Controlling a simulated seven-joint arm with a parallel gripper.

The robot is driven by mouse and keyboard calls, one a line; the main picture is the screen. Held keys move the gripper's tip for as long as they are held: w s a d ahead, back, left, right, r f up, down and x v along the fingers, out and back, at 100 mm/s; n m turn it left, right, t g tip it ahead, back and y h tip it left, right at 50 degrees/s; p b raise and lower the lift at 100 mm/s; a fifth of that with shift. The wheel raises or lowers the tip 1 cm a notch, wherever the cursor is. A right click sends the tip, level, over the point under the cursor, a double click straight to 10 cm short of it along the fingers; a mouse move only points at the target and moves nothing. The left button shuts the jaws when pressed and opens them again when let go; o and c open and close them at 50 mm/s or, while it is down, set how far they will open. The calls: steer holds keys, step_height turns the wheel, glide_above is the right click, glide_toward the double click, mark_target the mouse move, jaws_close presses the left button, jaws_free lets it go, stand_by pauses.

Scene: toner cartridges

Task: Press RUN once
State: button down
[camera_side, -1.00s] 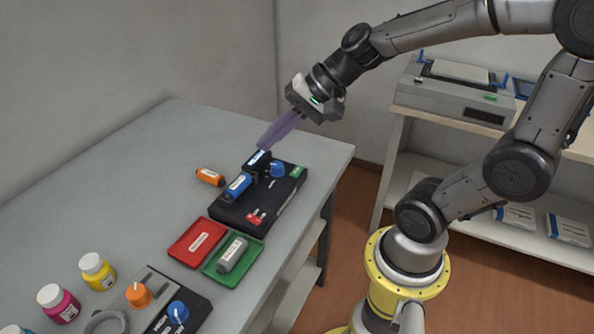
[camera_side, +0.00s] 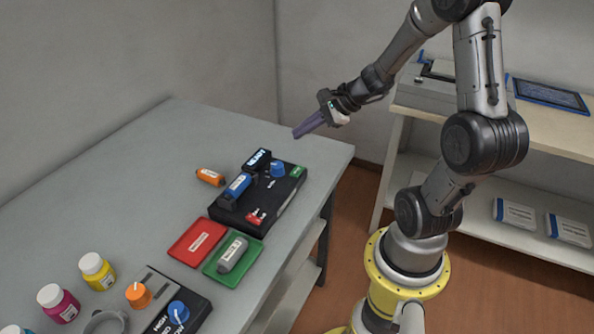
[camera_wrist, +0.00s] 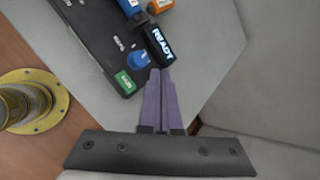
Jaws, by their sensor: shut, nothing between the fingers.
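The black station (camera_side: 262,207) lies on the table with a green labelled button (camera_side: 297,172) at its far right corner; the label is too small to read surely. The green button also shows in the wrist view (camera_wrist: 125,83), left of my fingertips. A small display (camera_wrist: 160,46) on the station reads READY. A blue knob (camera_side: 278,169) stands beside it. A blue cartridge (camera_side: 238,186) lies in the station. My gripper (camera_side: 297,135) has its purple fingers shut and empty, raised behind and above the station, apart from it. The fingertips also show in the wrist view (camera_wrist: 160,73).
An orange cartridge (camera_side: 210,176) lies behind the station. A red tray (camera_side: 197,241) and a green tray (camera_side: 210,271) holding a grey cartridge (camera_side: 232,254) are in front. Several bottles and another control box (camera_side: 152,285) stand nearer. The table's back left is clear.

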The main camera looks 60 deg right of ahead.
mark_target(302, 171)
steer(key=shift+f, duration=4.4)
steer(key=shift+f, duration=0.1)
steer(key=shift+f, duration=0.3)
steer(key=shift+f, duration=0.45)
steer(key=shift+r, duration=0.9)
steer(key=shift+r, duration=2.5)
